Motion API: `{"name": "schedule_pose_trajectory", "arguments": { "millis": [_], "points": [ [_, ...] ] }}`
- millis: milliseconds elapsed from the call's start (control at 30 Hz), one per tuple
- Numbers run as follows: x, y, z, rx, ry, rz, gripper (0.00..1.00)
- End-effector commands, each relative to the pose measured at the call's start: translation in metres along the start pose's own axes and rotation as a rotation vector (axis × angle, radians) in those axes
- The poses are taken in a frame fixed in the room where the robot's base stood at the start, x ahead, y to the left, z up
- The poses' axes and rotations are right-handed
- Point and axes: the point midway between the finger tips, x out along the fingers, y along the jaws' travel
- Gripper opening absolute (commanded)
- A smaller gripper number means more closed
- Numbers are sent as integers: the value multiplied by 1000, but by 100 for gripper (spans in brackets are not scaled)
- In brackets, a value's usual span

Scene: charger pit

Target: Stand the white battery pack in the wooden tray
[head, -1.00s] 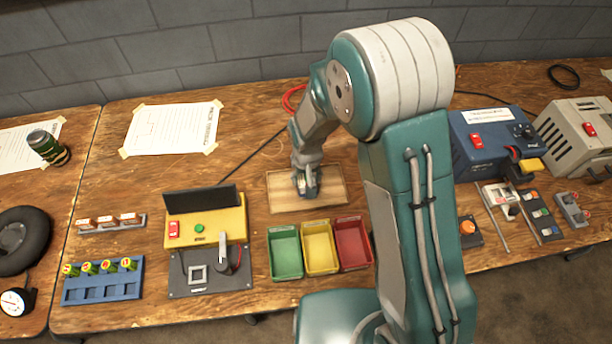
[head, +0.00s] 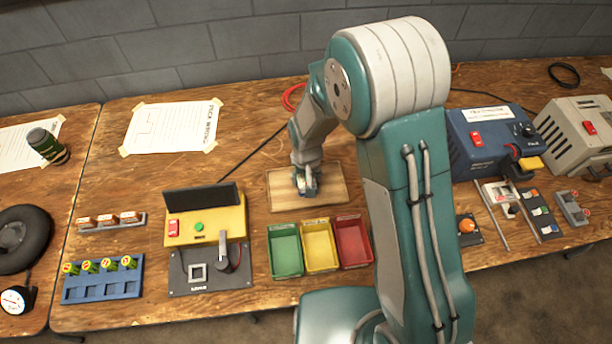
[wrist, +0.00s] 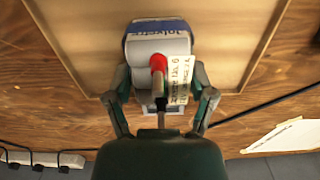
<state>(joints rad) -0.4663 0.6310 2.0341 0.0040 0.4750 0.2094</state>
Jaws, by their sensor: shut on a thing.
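The wooden tray (head: 335,186) lies on the bench behind the coloured bins; its pale floor and rim also show in the wrist view (wrist: 75,45). My gripper (head: 305,184) is over the left part of the tray, pointing down. In the wrist view my gripper (wrist: 160,92) is shut on the white battery pack (wrist: 152,44), with one finger on each side. The pack has a blue band with white lettering, a red part and a printed label. In the head view my gripper mostly hides it. I cannot tell whether its base touches the tray floor.
Green (head: 285,250), yellow (head: 318,245) and red (head: 352,240) bins stand just in front of the tray. A yellow tester (head: 204,228) stands to the left. A blue power unit (head: 490,140) is at right. A black cable runs behind the tray.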

Motion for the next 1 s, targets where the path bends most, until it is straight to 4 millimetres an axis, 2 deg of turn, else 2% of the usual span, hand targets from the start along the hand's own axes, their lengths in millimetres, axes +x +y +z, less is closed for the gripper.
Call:
{"name": "schedule_pose_trajectory", "arguments": {
  "millis": [167,200,233,267,867,1000],
  "points": [
    [0,0,0,0,2,0,10],
    [0,0,0,0,1,0,80],
    [0,0,0,0,1,0,93],
    [0,0,0,0,1,0,100],
    [1,0,0,0,-1,0,100],
    [-4,0,0,0,0,0,100]
  ]
}}
